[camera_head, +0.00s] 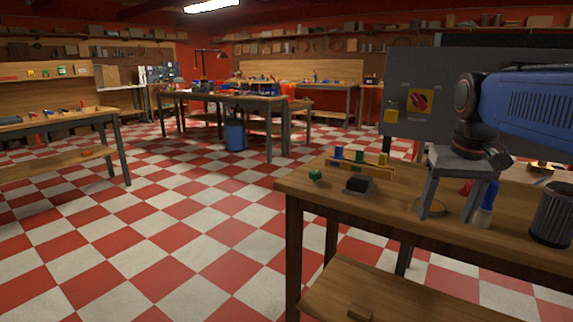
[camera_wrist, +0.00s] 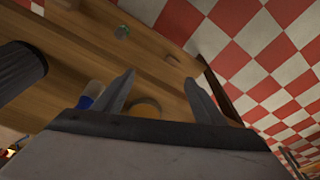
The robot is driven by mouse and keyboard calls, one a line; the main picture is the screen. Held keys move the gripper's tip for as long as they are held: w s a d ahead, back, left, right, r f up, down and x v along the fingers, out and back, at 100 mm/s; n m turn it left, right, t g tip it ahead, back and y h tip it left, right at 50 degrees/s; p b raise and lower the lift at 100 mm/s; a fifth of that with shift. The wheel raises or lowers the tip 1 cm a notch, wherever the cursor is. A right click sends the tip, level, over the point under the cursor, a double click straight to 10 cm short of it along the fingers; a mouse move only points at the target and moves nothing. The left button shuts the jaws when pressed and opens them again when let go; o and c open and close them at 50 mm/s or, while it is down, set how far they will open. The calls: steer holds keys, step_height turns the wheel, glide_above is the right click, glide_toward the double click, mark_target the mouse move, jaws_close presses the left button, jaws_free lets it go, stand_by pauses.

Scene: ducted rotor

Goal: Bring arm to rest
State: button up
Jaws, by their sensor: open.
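My gripper (camera_head: 449,214) hangs pointing down over the wooden workbench (camera_head: 310,187) in the head view, with its two grey fingers spread apart. In the wrist view my gripper (camera_wrist: 158,84) shows nothing held between the fingers. A tan ring-shaped piece (camera_head: 430,208) lies by the left finger in the head view. It also shows between the fingers in the wrist view (camera_wrist: 146,107). I cannot tell whether the fingertips touch anything. My blue arm reaches in from the right.
A dark ribbed cylinder (camera_head: 552,213) is farther right. A black block (camera_head: 358,186), a green piece (camera_head: 315,175) and a yellow rack (camera_head: 363,165) are to the left. A grey panel (camera_head: 420,75) rises behind.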

steer(key=s+a+f+n+t, duration=0.1)
steer(key=s+a+f, duration=0.2)
steer(key=s+f, duration=0.5)
steer(key=s+a+f+n+t, duration=0.1)
steer(key=s+a+f, duration=0.2)
steer(key=s+f, duration=0.5)
steer(key=shift+s+f+t, duration=0.25)
steer(key=shift+f+t, duration=0.05)
steer(key=shift+f, duration=0.35)
steer(key=shift+o, duration=0.4)
steer(key=shift+a, duration=0.1)
